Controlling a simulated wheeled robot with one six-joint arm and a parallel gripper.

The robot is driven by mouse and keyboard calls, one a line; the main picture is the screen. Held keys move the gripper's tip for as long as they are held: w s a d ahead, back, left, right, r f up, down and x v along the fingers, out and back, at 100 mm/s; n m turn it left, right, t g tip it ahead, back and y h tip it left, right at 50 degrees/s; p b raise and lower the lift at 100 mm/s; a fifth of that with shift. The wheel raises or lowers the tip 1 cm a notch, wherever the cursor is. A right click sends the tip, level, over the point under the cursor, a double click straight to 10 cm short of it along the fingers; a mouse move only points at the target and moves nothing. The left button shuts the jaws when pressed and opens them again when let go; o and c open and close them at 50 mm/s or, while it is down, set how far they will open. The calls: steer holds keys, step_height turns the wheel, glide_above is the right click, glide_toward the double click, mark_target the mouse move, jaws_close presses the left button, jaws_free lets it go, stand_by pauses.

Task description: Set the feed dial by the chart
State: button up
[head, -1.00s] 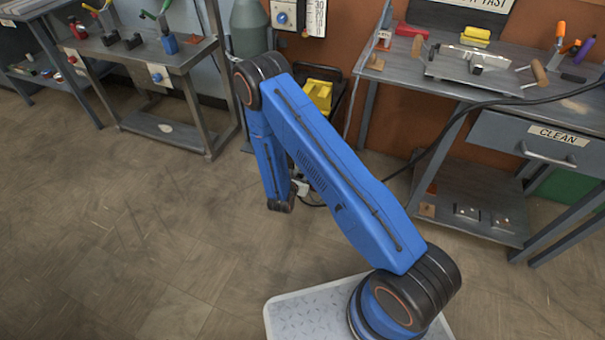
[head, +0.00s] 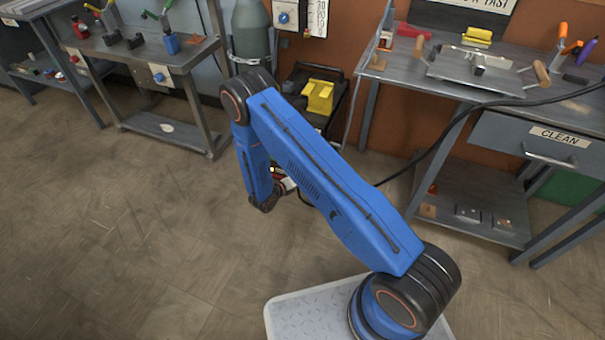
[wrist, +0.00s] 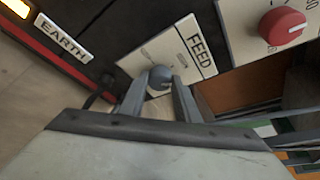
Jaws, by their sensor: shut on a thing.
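In the wrist view, a small grey rounded knob (wrist: 160,77) stands on a pale plate beside the FEED label (wrist: 199,51). My gripper (wrist: 160,88) has its two fingers on either side of the knob and is shut on it. The knob's pointer and most scale marks are hidden or too small to read. A red dial (wrist: 282,26) on a white plate with marks is at the upper right. In the head view my gripper is mostly hidden by my arm. A white card with printed figures (head: 317,17), possibly the chart, hangs at the top; its figures are unreadable.
An EARTH label (wrist: 63,37) is left of the FEED plate. In the head view, a black unit with a yellow part (head: 319,96) stands behind my arm, near a grey cylinder (head: 250,32). A workbench (head: 400,68) is at right. The floor at left is clear.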

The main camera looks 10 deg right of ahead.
steer(key=n+h, duration=0.1)
steer(key=n, duration=0.1)
steer(key=n+h, duration=0.1)
steer(key=n, duration=0.1)
steer(key=shift+a+f+n, duration=0.1)
steer(key=shift+f+n, duration=0.1)
steer(key=shift+n, duration=0.1)
steer(key=shift+w+h, duration=0.1)
steer(key=shift+h, duration=0.2)
stand_by(0.3)
steer(key=o, duration=1)
steer(key=shift+o, duration=0.2)
steer(key=shift+a, duration=0.1)
steer(key=v, duration=1.7)
steer(key=shift+s, duration=0.2)
steer(key=shift+a, duration=0.1)
